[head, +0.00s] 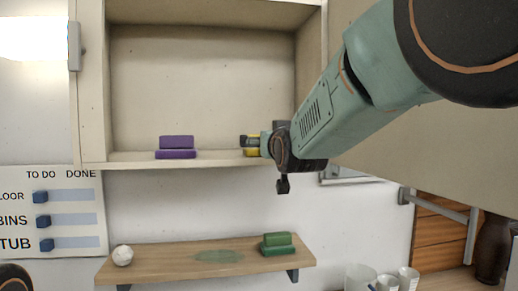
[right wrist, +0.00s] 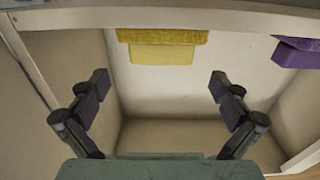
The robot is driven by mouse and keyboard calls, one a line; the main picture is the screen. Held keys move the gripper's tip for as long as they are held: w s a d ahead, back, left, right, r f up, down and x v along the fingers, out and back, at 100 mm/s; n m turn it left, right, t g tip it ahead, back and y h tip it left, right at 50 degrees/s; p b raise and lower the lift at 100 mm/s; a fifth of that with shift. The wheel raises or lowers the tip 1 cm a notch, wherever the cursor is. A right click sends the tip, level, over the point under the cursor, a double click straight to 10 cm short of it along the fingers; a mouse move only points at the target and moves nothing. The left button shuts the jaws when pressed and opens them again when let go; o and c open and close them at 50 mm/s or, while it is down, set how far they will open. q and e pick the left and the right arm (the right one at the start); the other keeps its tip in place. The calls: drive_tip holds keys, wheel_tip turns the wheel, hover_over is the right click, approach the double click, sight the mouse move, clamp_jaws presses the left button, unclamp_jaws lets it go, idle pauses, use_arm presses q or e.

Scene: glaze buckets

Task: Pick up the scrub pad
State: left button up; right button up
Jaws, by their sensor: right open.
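A yellow two-layer pad (head: 251,153) lies on the floor of the open wall cabinet, partly hidden by my right gripper in the head view. In the right wrist view the yellow pad (right wrist: 163,50) shows whole at the top, beyond the fingers and roughly centred between them. My right gripper (right wrist: 162,92) is open and empty, its two fingers spread wide and apart from the pad. A purple two-layer pad (head: 176,147) lies further left in the cabinet. A green two-layer pad (head: 277,244) lies on the lower wooden shelf. My left gripper is not in view.
The cabinet (head: 200,159) has side walls and a front edge close to my right arm. The lower shelf (head: 160,262) holds a white ball (head: 122,255) and a green stain (head: 218,256). White cups (head: 387,282) stand at the lower right. The cabinet middle is clear.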

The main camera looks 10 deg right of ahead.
drive_tip(key=shift+w+r+p, duration=0.15)
drive_tip(key=shift+w+p, duration=0.65)
drive_tip(key=shift+w, duration=0.25)
drive_tip(key=w+p, duration=0.2)
drive_tip(key=w, duration=0.2)
drive_tip(key=shift+w+a, duration=0.1)
drive_tip(key=shift+w, duration=0.2)
drive_tip(key=shift+c, duration=0.4)
